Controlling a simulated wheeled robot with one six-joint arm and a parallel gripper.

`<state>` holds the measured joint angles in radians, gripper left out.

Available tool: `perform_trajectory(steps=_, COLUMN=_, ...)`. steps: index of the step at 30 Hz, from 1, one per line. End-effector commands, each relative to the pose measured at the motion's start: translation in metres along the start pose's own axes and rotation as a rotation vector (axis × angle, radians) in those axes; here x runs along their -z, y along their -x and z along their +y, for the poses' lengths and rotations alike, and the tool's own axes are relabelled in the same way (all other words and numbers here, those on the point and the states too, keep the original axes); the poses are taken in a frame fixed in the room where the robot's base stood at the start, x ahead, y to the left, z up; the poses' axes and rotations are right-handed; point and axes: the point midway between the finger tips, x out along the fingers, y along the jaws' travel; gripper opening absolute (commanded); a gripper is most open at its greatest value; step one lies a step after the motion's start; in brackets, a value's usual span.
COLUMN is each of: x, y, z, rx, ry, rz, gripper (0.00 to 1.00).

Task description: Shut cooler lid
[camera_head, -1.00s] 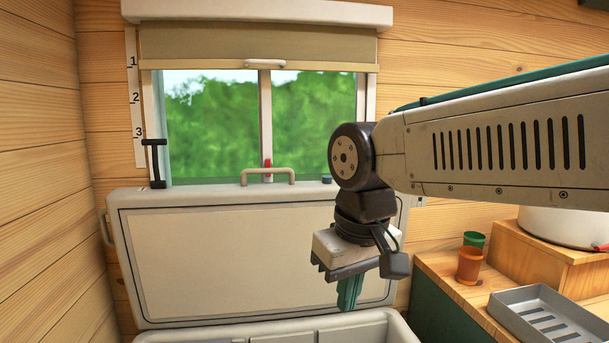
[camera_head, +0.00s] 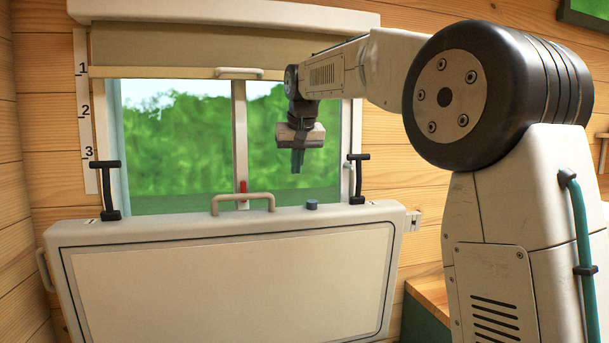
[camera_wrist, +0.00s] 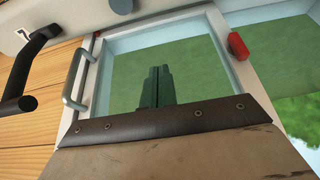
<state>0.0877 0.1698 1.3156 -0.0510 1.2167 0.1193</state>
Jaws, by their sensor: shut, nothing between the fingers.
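The cooler lid (camera_head: 230,285) stands open and nearly upright below the window in the head view. A beige handle (camera_head: 243,200) rises from its top edge. My gripper (camera_head: 297,172) is above the lid's top edge, right of that handle, in front of the right window pane. It points down, with its fingers together and nothing between them. In the wrist view the closed green fingers (camera_wrist: 157,85) show against the window, and a pale strip (camera_wrist: 75,10) with a dark knob, likely the lid's top edge, crosses the upper left. The cooler's body is not in view.
Black T-shaped latches (camera_head: 108,190) and (camera_head: 358,178) stand at both ends of the lid's top edge. The window (camera_head: 239,130) with its red catch is behind. A wooden counter (camera_head: 427,290) is at the right, partly hidden by my arm.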

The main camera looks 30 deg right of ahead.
Motion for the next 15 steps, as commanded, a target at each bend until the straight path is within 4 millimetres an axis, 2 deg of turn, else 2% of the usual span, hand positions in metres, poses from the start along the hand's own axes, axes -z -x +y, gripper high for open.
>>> perform_trajectory(steps=4, x=-0.002, y=-0.03, z=-0.007, rx=0.003, ry=0.008, rz=-0.006, gripper=0.0)
perform_trajectory(steps=12, x=-0.002, y=-0.087, z=-0.006, rx=0.003, ry=0.007, rz=-0.004, gripper=0.0)
perform_trajectory(steps=15, x=-0.018, y=-0.077, z=-0.005, rx=0.003, ry=0.006, rz=0.0, gripper=0.0)
